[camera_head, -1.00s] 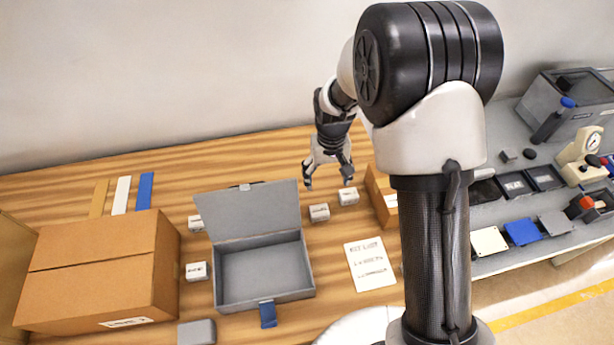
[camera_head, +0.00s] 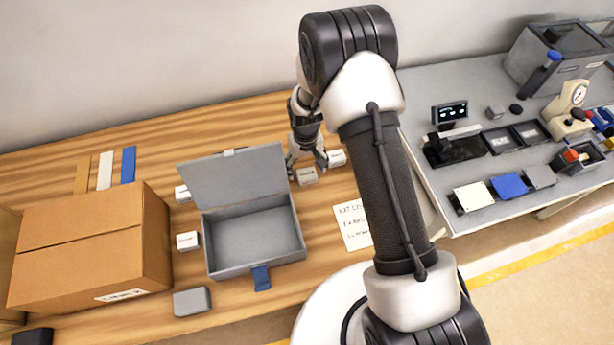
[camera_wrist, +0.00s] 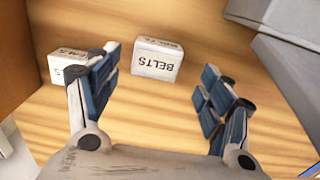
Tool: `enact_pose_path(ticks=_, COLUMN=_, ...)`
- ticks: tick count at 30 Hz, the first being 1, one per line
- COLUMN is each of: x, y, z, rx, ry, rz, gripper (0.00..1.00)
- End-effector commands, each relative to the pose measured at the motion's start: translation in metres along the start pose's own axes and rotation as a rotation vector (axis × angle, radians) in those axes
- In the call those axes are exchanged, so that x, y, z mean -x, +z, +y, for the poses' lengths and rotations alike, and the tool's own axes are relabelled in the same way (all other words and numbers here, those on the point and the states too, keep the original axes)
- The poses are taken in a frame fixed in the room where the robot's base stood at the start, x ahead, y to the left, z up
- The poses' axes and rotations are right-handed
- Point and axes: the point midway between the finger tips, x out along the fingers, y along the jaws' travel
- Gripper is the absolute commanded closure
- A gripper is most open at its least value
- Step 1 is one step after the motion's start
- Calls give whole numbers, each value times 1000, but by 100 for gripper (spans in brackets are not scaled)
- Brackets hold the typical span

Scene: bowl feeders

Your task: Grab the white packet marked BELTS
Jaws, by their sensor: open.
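The white packet marked BELTS (camera_wrist: 157,62) stands on the wooden bench in the wrist view, its lettering upside down. It lies ahead of and between the spread fingers of my gripper (camera_wrist: 161,88), apart from both. The gripper is open and empty, with blue finger pads. In the head view my gripper (camera_head: 307,166) is just above and behind a small packet (camera_head: 307,177), which seems to be the same one by its place nearer the grey case.
Another white packet (camera_wrist: 72,62) stands close by, partly behind the left finger in the wrist view; it also shows in the head view (camera_head: 337,158). An open grey case (camera_head: 252,240) and a cardboard box (camera_head: 85,250) are to the left. A printed sheet (camera_head: 352,226) lies in front.

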Motion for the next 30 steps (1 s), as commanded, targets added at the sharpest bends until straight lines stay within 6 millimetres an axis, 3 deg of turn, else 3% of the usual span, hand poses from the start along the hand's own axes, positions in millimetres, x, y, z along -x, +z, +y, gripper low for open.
enact_pose_path(ticks=10, x=-46, y=-1, z=4, rx=0, ry=0, rz=-2, gripper=27)
enact_pose_path(ticks=20, x=-52, y=-1, z=4, rx=0, ry=0, rz=-1, gripper=27)
enact_pose_path(ticks=30, x=-52, y=-1, z=4, rx=0, ry=0, rz=-1, gripper=49)
